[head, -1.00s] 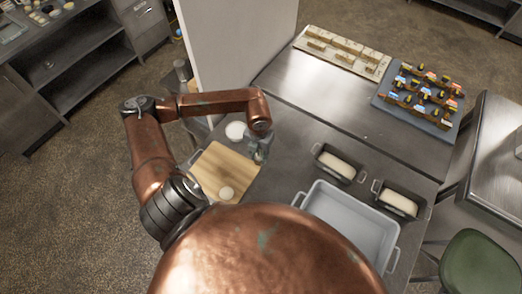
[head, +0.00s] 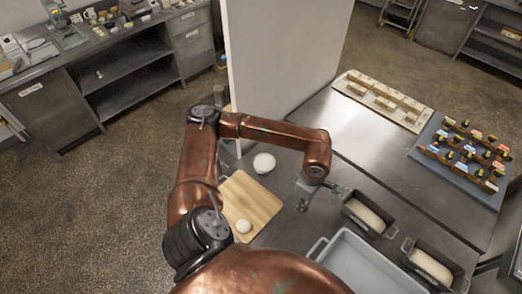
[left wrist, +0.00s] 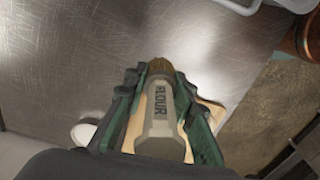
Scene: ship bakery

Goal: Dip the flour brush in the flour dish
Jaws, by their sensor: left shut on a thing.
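My left gripper (head: 303,198) is in the head view above the metal table, to the right of and nearer than the flour dish. In the left wrist view it is shut on the flour brush (left wrist: 158,125), a pale grey handle marked FLOUR with brown bristles at the far end. The flour dish (head: 264,163) is a small round white dish behind the wooden board. A white rounded edge, apparently this dish, shows at lower left in the left wrist view (left wrist: 83,133). The brush is apart from the dish. My right gripper is not in view.
A wooden board (head: 262,203) with a dough ball (head: 243,226) lies left of my gripper. Loaf tins (head: 352,222) and a grey tray (head: 345,262) stand to the right and front. A white partition (head: 285,70) rises behind the dish. The table's middle is clear.

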